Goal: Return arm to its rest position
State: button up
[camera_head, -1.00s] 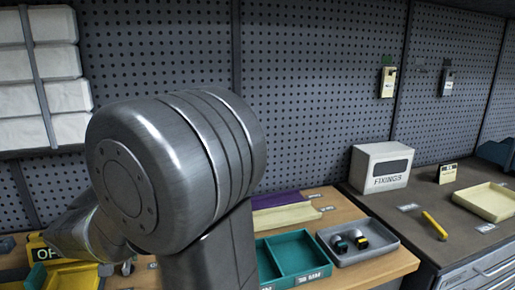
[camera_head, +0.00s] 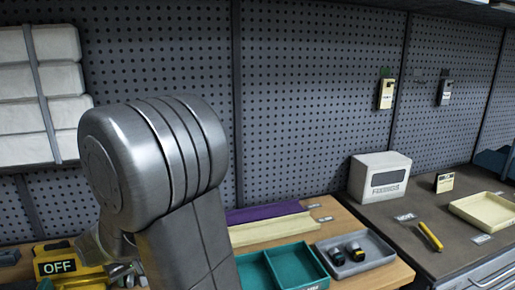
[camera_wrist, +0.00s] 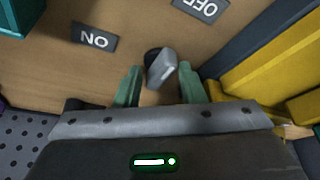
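My gripper (camera_wrist: 160,88) shows in the wrist view with two green fingers spread apart. A grey lever or knob with a dark round base (camera_wrist: 161,67) stands on the wooden surface just beyond and between the fingertips. A gap seems to show on both sides of it, so it does not look gripped.
An ON label (camera_wrist: 94,39) and an OFF label (camera_wrist: 203,6) lie on the wood. A yellow block (camera_wrist: 270,60) is close on the right. In the head view are a yellow OFF unit (camera_head: 70,268), teal tray (camera_head: 268,268), grey tray (camera_head: 375,258) and pegboard (camera_head: 300,100).

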jog(key=shift+n+g, duration=0.3)
jog(key=shift+n, duration=0.6)
